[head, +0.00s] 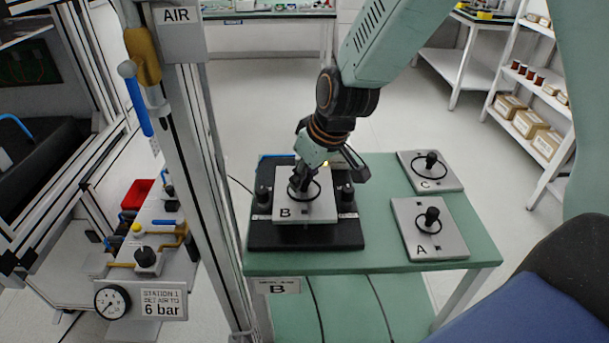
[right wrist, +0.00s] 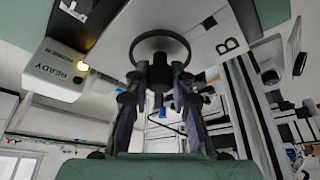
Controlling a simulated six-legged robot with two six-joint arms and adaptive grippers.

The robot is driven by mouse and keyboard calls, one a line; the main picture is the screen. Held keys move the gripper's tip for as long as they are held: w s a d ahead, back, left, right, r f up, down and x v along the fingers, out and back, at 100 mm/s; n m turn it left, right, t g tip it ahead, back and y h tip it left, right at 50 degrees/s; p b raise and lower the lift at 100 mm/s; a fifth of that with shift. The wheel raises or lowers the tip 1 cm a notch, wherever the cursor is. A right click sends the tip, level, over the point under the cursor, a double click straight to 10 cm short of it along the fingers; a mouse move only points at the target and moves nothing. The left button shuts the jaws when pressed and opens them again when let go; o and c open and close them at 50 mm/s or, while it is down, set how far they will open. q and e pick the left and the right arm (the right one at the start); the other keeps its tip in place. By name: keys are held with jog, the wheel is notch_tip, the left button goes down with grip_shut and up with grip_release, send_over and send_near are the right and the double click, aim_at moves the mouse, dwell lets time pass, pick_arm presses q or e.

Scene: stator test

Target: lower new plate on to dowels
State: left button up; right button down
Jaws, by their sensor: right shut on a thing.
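The new plate is a light grey plate marked B (head: 287,213), with a dark ring and a knob at its middle. My right gripper (head: 303,181) is shut on its knob from above. The plate is over the black base (head: 305,240) on the green table, and looks about level. I cannot tell whether it touches the base. The dowels are hidden under it. In the right wrist view the fingers (right wrist: 159,98) close on the knob inside the ring, with the plate (right wrist: 205,42) behind. My left gripper is not in view.
Black knobs (head: 263,197) (head: 347,196) stand on the base either side of the plate. Plate A (head: 410,243) and plate C (head: 447,183) lie on the table's right side. The metal post with the AIR sign (head: 180,30) stands left. A READY lamp (right wrist: 82,68) glows.

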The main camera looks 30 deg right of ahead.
jog(key=shift+d+f, duration=0.1)
jog(key=shift+f, duration=0.1)
dwell(0.4)
jog(key=shift+f+b, duration=0.7)
jog(key=shift+f, duration=0.25)
jog(key=shift+f+b, duration=0.45)
jog(key=shift+f, duration=0.05)
dwell(0.6)
jog(key=c, duration=1.1)
grip_release()
jog(key=shift+s, duration=0.1)
jog(key=v, duration=1.2)
jog(key=shift+d, duration=0.1)
